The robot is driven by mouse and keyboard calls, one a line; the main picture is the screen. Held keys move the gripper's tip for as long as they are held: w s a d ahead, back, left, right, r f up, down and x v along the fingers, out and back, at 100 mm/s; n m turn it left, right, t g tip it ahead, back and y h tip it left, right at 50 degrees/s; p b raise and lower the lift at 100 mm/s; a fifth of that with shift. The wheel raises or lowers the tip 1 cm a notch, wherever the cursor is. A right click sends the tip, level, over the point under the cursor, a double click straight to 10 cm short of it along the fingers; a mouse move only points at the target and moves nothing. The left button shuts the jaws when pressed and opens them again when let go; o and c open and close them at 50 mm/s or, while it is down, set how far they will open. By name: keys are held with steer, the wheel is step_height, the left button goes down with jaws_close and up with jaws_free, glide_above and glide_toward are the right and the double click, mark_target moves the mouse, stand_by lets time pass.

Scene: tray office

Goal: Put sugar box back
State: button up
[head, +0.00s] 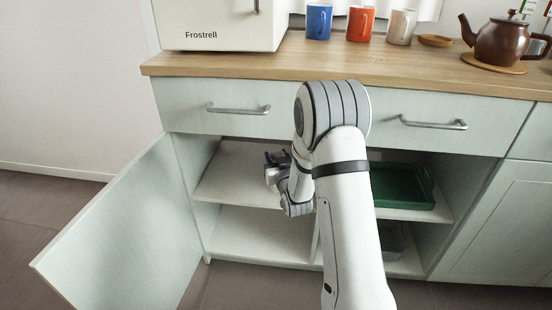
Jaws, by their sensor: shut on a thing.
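My gripper (275,160) is small and dark in the head view. It is inside the open left part of the lower cabinet, at about the height of the middle shelf (236,184). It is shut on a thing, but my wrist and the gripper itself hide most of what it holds. I cannot make out the sugar box clearly anywhere else in view. The visible left part of the shelf is bare.
The cabinet door (125,232) stands wide open at the left. A green tray (402,186) sits on the right shelf. Above are drawer handles (238,109) and the wooden countertop (225,68), with mugs and a teapot (500,45).

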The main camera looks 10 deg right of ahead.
steer(key=o, duration=1.3)
steer(key=shift+o, duration=0.2)
steer(key=s+r+g+p, duration=0.1)
steer(key=s+r+g, duration=0.2)
steer(key=s, duration=1)
steer(key=s+r+g+p, duration=0.1)
steer(key=s+r+g, duration=0.2)
steer(key=s+g, duration=0.5)
steer(key=s+r+g+h+p, duration=0.1)
steer(key=s+r+g, duration=0.2)
steer(key=s, duration=1.5)
steer(key=g, duration=0.3)
steer(key=shift+d+r+m, duration=0.25)
steer(key=shift+r+m, duration=0.1)
steer(key=shift+m, duration=0.05)
